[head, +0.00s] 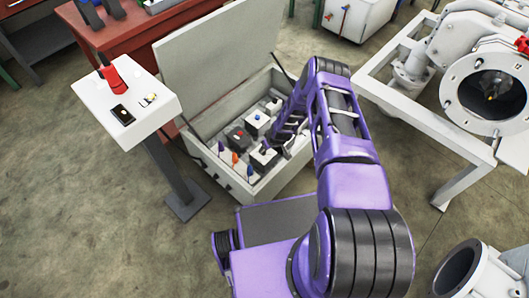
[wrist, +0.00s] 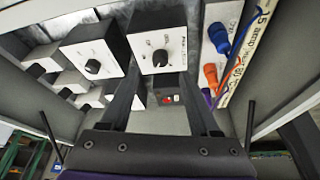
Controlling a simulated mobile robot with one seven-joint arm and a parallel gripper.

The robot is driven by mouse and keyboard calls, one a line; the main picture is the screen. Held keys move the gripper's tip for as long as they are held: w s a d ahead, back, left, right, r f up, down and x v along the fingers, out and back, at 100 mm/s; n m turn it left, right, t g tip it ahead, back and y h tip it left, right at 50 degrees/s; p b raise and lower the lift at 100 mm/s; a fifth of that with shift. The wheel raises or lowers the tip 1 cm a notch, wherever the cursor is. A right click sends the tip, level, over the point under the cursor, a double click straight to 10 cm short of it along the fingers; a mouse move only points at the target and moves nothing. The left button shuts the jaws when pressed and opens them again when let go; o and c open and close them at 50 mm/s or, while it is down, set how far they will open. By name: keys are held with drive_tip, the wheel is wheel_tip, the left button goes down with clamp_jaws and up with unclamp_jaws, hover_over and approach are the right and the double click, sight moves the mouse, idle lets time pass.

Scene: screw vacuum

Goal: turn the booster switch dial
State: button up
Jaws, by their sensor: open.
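An open grey case (head: 240,185) holds several white switch boxes with black dials. In the wrist view one white box (wrist: 150,35) with a black dial (wrist: 160,58) and small print faces me. Its print is too small to read, so I cannot tell if this is the booster switch. My gripper (wrist: 160,78) is open and empty, its two fingers reaching toward this box, with the dial between their lines. I cannot tell whether they touch the box. In the head view my arm reaches into the case and partly hides the fingers.
Another dialled box (wrist: 92,50) stands left of the faced one. A blue plug (wrist: 219,38) and an orange plug (wrist: 210,75) lie right. The raised lid (head: 215,60) stands behind the case. A white pedestal (head: 125,100) is left, a pipe frame (head: 420,115) right.

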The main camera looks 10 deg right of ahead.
sight(265, 152)
drive_tip(key=b+x, duration=0.1)
drive_tip(key=x, duration=0.5)
clamp_jaws()
idle(0.3)
